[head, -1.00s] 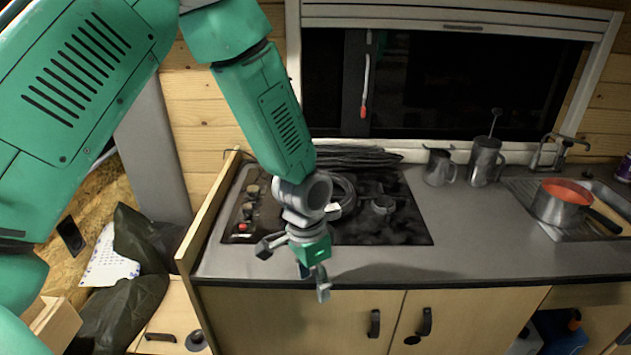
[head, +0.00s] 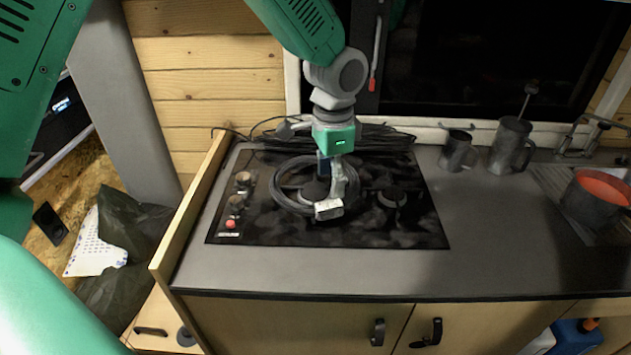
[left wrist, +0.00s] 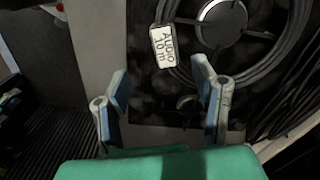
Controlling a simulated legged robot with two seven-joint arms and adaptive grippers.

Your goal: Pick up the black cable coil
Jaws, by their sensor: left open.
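The black cable coil (head: 281,196) lies as a ring on the black hob, around the left burner. In the left wrist view the coil (left wrist: 278,62) curves along the top and right, with a white tag (left wrist: 162,46) reading "AUDIO 10 m" by its left side. My left gripper (head: 322,180) is above the coil in the head view, hiding part of it. In the left wrist view my left gripper (left wrist: 158,92) has its fingers spread with nothing between them, the right finger near the coil. The exact height above the coil is unclear. My right gripper is not in view.
The hob (head: 415,225) has knobs on its left. More black cable (head: 385,138) lies along its back edge. A wooden side panel (head: 190,215) borders the counter's left. Metal mugs (head: 511,145) and a pot (head: 590,197) stand right.

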